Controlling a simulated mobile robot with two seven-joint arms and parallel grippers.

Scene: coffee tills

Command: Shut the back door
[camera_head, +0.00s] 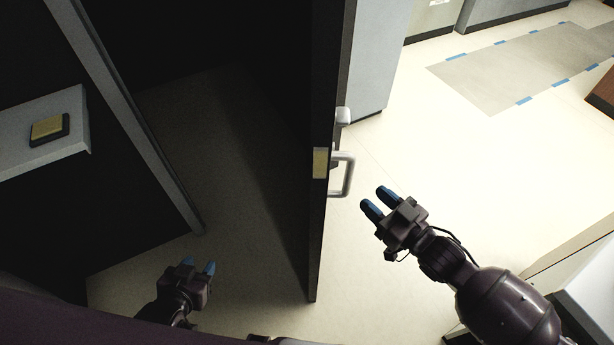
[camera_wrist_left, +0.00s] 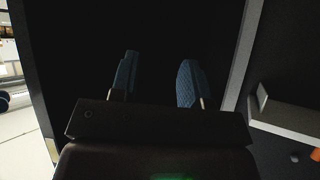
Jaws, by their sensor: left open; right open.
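The dark door (camera_head: 330,120) stands open, seen nearly edge-on in the middle of the head view. A brass-coloured latch plate (camera_head: 320,163) is on its edge, and a pale pull handle (camera_head: 343,175) sticks out on its right face. My right gripper (camera_head: 374,200) is open and empty, to the right of the handle and apart from it. My left gripper (camera_head: 198,267) is open and empty, low on the left side of the door, over the shaded floor. In the left wrist view its two blue fingertips (camera_wrist_left: 157,80) are apart against a dark surface.
A grey frame post (camera_head: 150,140) runs down left of the opening. A pale shelf (camera_head: 45,140) there holds a dark-and-gold block (camera_head: 49,129). The floor right of the door is bright and clear, with a grey mat (camera_head: 530,70) marked by blue tape. A pale counter (camera_head: 590,280) stands lower right.

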